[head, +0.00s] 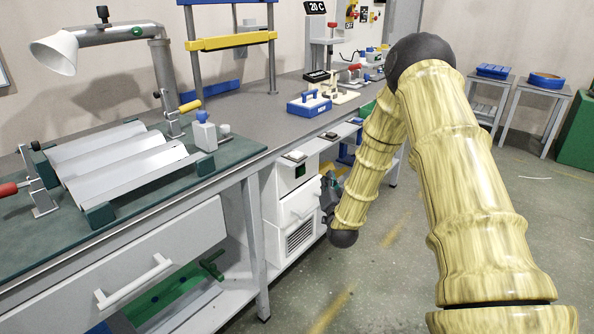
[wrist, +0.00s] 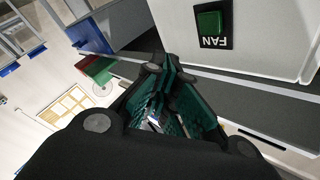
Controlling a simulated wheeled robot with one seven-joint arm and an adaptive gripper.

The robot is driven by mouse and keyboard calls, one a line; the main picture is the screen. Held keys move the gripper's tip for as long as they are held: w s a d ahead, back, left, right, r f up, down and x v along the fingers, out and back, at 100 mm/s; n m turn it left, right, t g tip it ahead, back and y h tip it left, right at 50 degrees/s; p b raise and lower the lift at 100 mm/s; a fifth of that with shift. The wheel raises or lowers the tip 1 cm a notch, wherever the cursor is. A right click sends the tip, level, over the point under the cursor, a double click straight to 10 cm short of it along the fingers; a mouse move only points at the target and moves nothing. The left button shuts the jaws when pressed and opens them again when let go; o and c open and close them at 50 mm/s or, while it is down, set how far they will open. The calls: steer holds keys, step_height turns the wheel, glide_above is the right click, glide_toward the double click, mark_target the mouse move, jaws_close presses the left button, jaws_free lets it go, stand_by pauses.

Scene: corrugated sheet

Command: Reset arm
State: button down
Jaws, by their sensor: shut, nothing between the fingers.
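My gripper (wrist: 162,72) is black with dark green finger pads. In the wrist view its fingers meet, with nothing held between them. In the head view my gripper (head: 329,190) is small and partly hidden behind my arm. It is beside the white unit (head: 291,205) under the bench. In the wrist view a white panel with a green FAN button (wrist: 208,22) is close beyond the fingers. I cannot tell from these frames whether the gripper touches anything.
The corrugated sheet (head: 115,150) lies on a green board (head: 235,150) on the bench, under a lamp (head: 62,52). A drawer front (head: 150,265) is at lower left. Open floor (head: 390,290) is right of the bench. Two small tables (head: 545,88) stand at the back right.

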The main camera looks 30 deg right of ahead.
steer(key=s+a+f+n+g+y, duration=0.3)
steer(key=s+a+f, duration=0.4)
steer(key=f, duration=0.4)
steer(key=s+a+f+n+g+y, duration=0.25)
steer(key=s+a+f, duration=0.25)
steer(key=a+f, duration=0.45)
steer(key=s+a+f+n+g+y, duration=0.1)
steer(key=s+a+f+g, duration=0.2)
steer(key=s+f, duration=0.35)
steer(key=s+a+f+n+g, duration=0.2)
steer(key=s+a+f+g, duration=0.1)
steer(key=s, duration=0.6)
steer(key=s+a+f+n+g+y, duration=0.15)
steer(key=s+a+f, duration=0.25)
steer(key=s, duration=0.4)
steer(key=s+a+f+n+g, duration=0.25)
steer(key=s+g, duration=0.25)
steer(key=s, duration=1)
step_height(320, 180, up, 26)
steer(key=p, duration=2.5)
steer(key=shift+w+a+m, duration=0.25)
steer(key=shift+w+m, duration=0.15)
steer(key=shift+m, duration=0.05)
